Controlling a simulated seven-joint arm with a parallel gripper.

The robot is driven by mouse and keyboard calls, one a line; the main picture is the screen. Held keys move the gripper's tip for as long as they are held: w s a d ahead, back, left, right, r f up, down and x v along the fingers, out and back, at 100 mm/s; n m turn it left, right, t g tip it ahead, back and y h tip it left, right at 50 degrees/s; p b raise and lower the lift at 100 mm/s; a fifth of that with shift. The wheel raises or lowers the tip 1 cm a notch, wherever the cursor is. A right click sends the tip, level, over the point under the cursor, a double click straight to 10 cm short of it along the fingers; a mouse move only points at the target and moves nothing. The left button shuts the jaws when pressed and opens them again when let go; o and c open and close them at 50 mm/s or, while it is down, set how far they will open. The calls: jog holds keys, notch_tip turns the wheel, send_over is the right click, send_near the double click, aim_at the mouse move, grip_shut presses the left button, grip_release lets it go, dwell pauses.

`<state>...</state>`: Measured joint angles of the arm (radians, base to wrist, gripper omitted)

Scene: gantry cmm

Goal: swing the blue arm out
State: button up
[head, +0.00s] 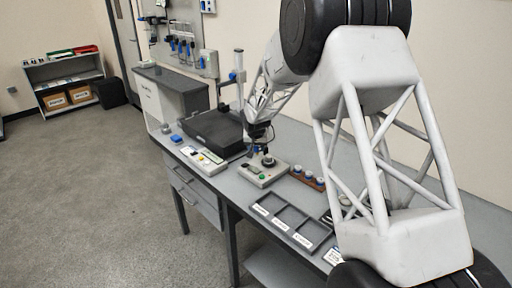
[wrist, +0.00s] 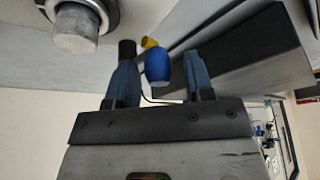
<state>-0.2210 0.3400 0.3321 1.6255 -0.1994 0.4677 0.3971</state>
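In the wrist view, a rounded blue piece (wrist: 157,67) with a yellow part (wrist: 150,43) beside it shows between my fingers. I cannot tell if it belongs to the blue arm. My gripper (wrist: 160,56) has two blue fingers standing apart, with a gap on each side of the blue piece; it looks open. In the head view, my gripper (head: 258,131) is small and dark, low above the bench and right of the black slab. A metal post (head: 239,92) carrying a small blue clamp (head: 234,76) stands left of it. No clear long blue arm shows.
The bench holds a black slab (head: 214,130), a control box with a knob (head: 263,172), a sorting tray (head: 291,222) and a brown rack (head: 307,179). In the wrist view, a metal cylinder (wrist: 77,30) is at upper left and a dark block (wrist: 240,50) is close at right.

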dwell(0.3)
jog(key=v, duration=0.7)
jog(key=shift+r, duration=0.4)
jog(key=shift+s, duration=0.15)
jog(key=s+d+r, duration=0.4)
jog(key=s+r, duration=0.1)
jog(key=s, duration=0.4)
jog(key=s+d+r+g, duration=0.1)
jog(key=s+d+r, duration=0.4)
jog(key=s, duration=0.4)
jog(key=s+d+r, duration=0.4)
jog(key=s+r, duration=0.1)
jog(key=s, duration=0.4)
jog(key=s+d+f, duration=0.1)
jog(key=s+d, duration=0.2)
jog(key=s, duration=1.2)
jog(key=s+d+g, duration=0.1)
jog(key=s+d, duration=0.2)
jog(key=s, duration=1.3)
jog(key=shift+f, duration=0.4)
